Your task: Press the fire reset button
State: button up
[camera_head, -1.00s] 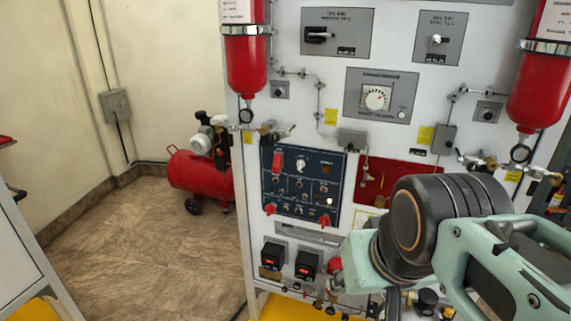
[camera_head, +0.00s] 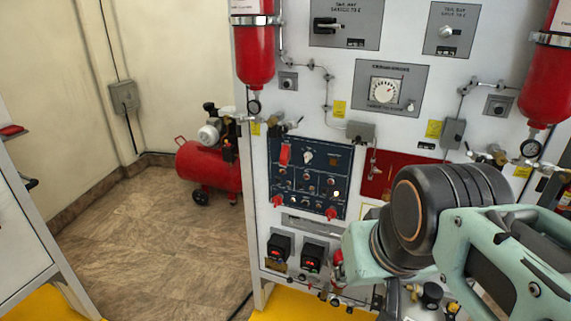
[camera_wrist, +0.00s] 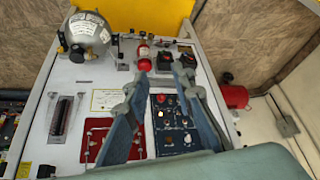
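A dark blue control panel (camera_head: 310,181) with several small knobs, switches and buttons is set in the white trainer board. One small round light on it glows white (camera_head: 336,193). The labels are too small to read, so I cannot tell which control is the fire reset button. In the wrist view the board appears upside down, and the blue panel (camera_wrist: 171,126) lies beyond and partly between my fingers. My gripper (camera_wrist: 162,75) is open and empty, with its two fingers apart and clear of the panel. The head view shows my arm at the lower right, but not the fingertips.
Red cylinders (camera_head: 254,57) with gauges and pipe fittings stick out above the panel. A red panel (camera_head: 378,179) is to the right. A red compressor (camera_head: 208,164) stands behind on the left; the floor there is open.

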grip_shut()
dwell(1.1)
